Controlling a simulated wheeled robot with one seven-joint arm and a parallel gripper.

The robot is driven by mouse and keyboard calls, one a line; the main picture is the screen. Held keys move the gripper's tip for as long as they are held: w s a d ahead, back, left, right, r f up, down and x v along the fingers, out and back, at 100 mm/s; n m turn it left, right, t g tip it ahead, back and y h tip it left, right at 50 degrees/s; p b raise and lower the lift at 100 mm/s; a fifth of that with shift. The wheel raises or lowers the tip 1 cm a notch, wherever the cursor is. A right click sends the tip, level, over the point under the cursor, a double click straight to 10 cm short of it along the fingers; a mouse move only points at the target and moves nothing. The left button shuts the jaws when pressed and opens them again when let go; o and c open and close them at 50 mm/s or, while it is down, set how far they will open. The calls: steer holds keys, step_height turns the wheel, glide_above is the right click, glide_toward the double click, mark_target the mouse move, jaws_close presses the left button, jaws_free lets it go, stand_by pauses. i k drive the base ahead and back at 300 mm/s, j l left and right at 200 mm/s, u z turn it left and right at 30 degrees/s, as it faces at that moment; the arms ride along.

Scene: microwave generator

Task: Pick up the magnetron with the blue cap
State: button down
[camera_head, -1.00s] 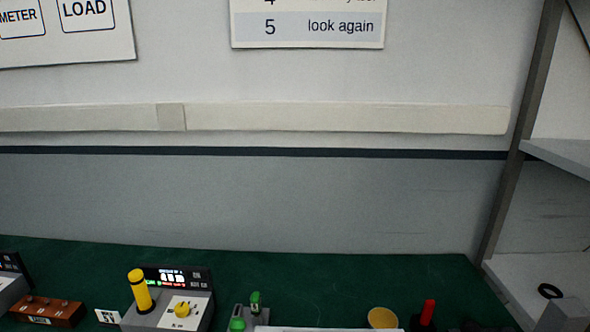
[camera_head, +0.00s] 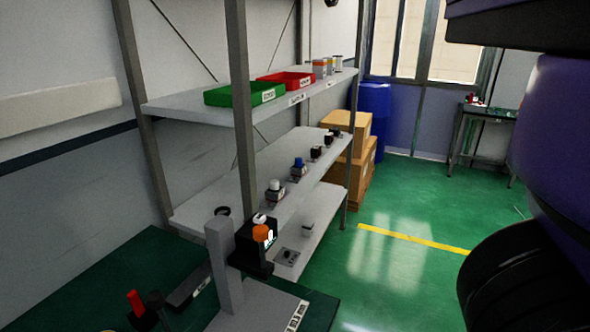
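The magnetron with the blue cap (camera_head: 298,166) stands upright on the middle shelf (camera_head: 225,190) of the metal rack. It has a grey base with a small label. My gripper is not in view. Only purple and black links of my arm show along the right edge, far from the shelf.
The upper shelf holds a green tray (camera_head: 232,95), a red tray (camera_head: 277,83) and small jars. A rack post (camera_head: 240,110) stands in front. The workbench (camera_head: 120,275) fills the lower left. Cardboard boxes (camera_head: 357,155) and a blue barrel (camera_head: 374,102) stand behind. Green floor (camera_head: 440,215) is open on the right.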

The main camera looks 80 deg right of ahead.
mark_target(300, 170)
steer(key=z, duration=1.8)
steer(key=l, duration=0.35)
steer(key=i+l+z, duration=0.15)
steer(key=i+l, duration=0.45)
steer(key=l, duration=0.15)
steer(key=i+j, duration=0.35)
steer(key=i, duration=0.15)
steer(key=i+j+z, duration=0.1)
steer(key=i+j, duration=0.3)
steer(key=i+l, duration=0.05)
steer(key=i, duration=0.05)
